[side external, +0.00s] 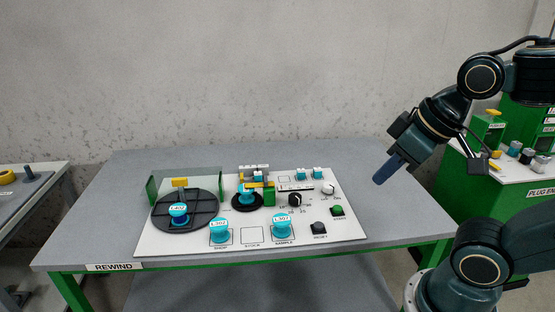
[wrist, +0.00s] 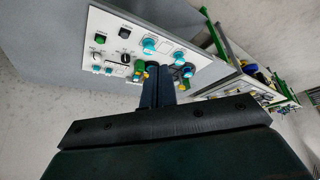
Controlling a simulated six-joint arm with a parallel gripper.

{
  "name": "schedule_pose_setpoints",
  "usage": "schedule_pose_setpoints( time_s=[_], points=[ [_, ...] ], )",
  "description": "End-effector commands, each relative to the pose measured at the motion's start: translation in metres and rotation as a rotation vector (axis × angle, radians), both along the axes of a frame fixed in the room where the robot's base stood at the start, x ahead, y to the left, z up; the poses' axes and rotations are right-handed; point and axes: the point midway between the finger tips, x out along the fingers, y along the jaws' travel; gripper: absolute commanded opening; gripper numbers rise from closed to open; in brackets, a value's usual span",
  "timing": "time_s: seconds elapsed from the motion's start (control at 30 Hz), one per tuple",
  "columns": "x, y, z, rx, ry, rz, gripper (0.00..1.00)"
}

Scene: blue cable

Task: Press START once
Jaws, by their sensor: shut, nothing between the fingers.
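The green button (side external: 337,210) sits at the right end of the white control panel (side external: 163,242), with a small label under it that is too small to read surely. In the wrist view the green button (wrist: 100,39) is at the upper left. A black button labelled RESET (side external: 319,228) is beside it, also in the wrist view (wrist: 124,32). My gripper (side external: 380,180) is shut and empty, pointing down and left. It is in the air to the right of the panel, above the table and apart from the green button. Its closed fingers show in the wrist view (wrist: 157,72).
The panel carries a black disc (side external: 203,201) with a clear guard, black and white knobs, and several cyan-topped spools, one (side external: 280,228) near RESET. The grey table (side external: 400,219) is bare right of the panel. A green cabinet (side external: 500,205) with small items stands at far right.

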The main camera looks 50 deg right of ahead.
Motion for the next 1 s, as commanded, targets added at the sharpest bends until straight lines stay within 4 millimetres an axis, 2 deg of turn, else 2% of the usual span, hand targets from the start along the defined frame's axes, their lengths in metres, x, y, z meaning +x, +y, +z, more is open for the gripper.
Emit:
schedule_pose_setpoints(
  time_s=[0.57, 0.77, 1.0],
  points=[
    [0.005, -0.001, -0.001, 0.001, 0.000, -0.006, 0.00],
    [0.021, -0.005, -0.005, 0.008, -0.002, -0.025, 0.00],
    [0.055, -0.017, -0.015, 0.031, -0.012, -0.070, 0.00]
  ],
)
